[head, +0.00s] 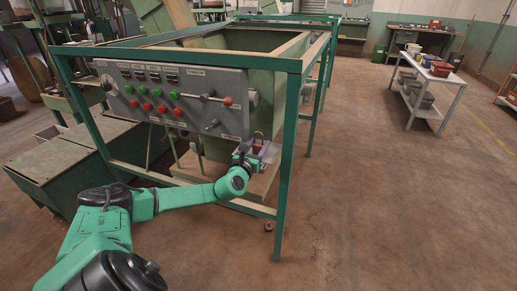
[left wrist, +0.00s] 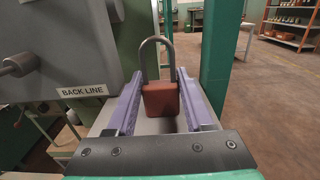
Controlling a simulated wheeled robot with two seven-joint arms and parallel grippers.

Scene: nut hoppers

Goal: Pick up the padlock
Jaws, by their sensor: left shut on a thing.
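The padlock (left wrist: 161,99) has a reddish-brown body and a grey shackle that points up in the left wrist view. It sits between the two purple fingers of my left gripper (left wrist: 163,104), which is shut on its body. In the head view, my left gripper (head: 260,149) is at the front right of the green machine frame, below the grey control panel. The padlock (head: 257,143) is small there and partly hidden by the gripper. I cannot tell whether its shackle is touching anything. My right gripper is not in view.
The grey control panel (head: 200,79) with buttons and levers is just left of the gripper. A green frame post (head: 288,150) stands close on the right. The floor (head: 400,200) to the right is open, with a white shelf cart (head: 429,78) farther back.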

